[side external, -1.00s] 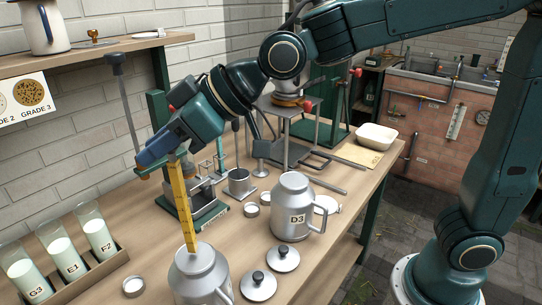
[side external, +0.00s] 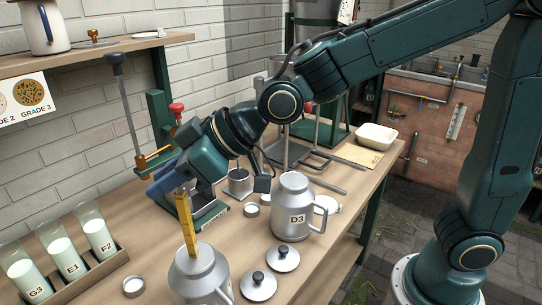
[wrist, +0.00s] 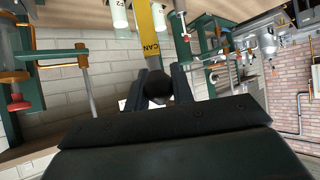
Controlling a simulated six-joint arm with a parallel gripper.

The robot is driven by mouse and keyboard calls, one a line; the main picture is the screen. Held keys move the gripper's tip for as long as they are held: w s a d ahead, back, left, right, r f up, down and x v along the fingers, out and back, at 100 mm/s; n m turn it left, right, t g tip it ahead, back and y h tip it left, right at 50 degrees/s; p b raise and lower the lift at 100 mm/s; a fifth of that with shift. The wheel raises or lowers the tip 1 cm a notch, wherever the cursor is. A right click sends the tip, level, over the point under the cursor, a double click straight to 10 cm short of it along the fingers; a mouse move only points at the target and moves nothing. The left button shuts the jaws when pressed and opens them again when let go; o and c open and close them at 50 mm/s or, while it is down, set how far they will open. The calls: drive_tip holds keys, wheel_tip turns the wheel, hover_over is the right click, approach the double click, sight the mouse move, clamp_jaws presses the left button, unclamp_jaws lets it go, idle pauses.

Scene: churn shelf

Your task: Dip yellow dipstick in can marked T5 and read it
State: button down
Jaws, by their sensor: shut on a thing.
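The yellow dipstick (side external: 187,222) stands nearly upright, its lower end inside the open mouth of a grey metal can (side external: 205,280) at the bottom of the side view. That can's marking is not visible. My gripper (side external: 180,190) is shut on the top of the dipstick, above the can. In the wrist view the yellow stick (wrist: 148,30) runs away from my gripper (wrist: 166,90), with a dark round knob between the fingers. How deep the tip sits is hidden by the can wall.
Another can marked D3 (side external: 291,215) stands to the right. Two lids with black knobs (side external: 282,258) lie between the cans. A rack of milk tubes (side external: 62,255) stands at left. A green-framed stand (side external: 160,125) is behind my gripper.

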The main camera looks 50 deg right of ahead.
sight(192, 227)
drive_tip(key=shift+f, duration=5.8)
drive_tip(key=shift+r, duration=0.1)
wheel_tip(192, 227, up, 19)
idle(0.7)
